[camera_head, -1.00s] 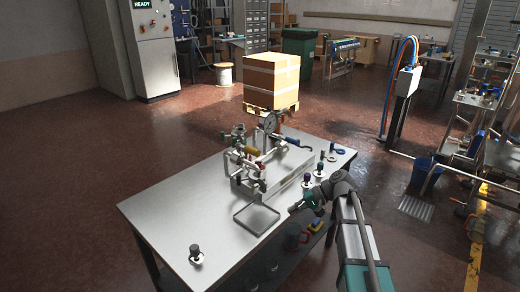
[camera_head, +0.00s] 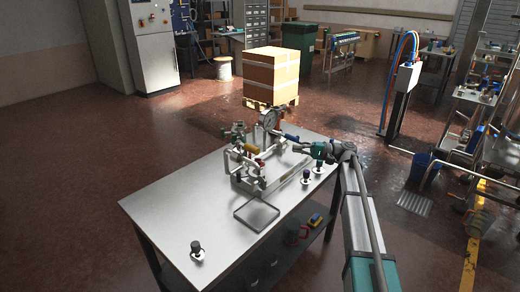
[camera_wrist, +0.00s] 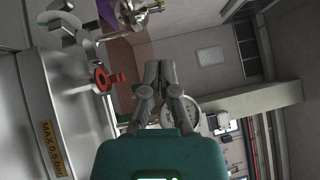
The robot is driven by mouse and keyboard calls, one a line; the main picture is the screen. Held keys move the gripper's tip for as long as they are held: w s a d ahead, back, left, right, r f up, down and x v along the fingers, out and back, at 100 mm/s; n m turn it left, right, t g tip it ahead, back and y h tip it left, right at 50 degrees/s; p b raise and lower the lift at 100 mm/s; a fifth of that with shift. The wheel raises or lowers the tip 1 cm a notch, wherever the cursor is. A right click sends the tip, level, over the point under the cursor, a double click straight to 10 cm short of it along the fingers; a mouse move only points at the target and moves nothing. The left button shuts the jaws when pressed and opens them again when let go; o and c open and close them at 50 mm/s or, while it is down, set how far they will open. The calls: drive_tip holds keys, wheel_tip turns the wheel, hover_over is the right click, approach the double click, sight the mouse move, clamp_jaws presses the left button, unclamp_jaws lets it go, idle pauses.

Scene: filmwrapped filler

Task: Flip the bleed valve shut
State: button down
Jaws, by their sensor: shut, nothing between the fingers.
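The pipe rig (camera_head: 262,160) stands on the steel table, with a round gauge (camera_head: 270,119) on top. A yellow handle (camera_head: 250,148) and a blue handle (camera_head: 291,138) show on it. In the wrist view a red handle (camera_wrist: 108,79) stands out from the rig, left of my gripper and apart from it. I cannot tell for certain which handle is the bleed valve's. My gripper (camera_head: 300,147) is at the rig's right side, near the blue handle. In the wrist view my gripper (camera_wrist: 160,66) has its fingers together, empty, with the round gauge face (camera_wrist: 181,112) partly hidden behind it.
The steel table (camera_head: 185,205) has free room at its left and front. A square metal frame (camera_head: 256,226) lies in front of the rig. A dark-topped knob piece (camera_head: 196,250) stands at the front left. Small knob pieces (camera_head: 306,176) stand right of the rig, below my arm.

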drive_tip(key=shift+a, duration=0.15)
drive_tip(key=p, duration=0.1)
approach(248, 149)
drive_tip(key=w+a, duration=0.2)
drive_tip(key=w, duration=0.2)
drive_tip(key=s+a+p, duration=0.1)
drive_tip(key=s+a, duration=0.2)
idle(0.3)
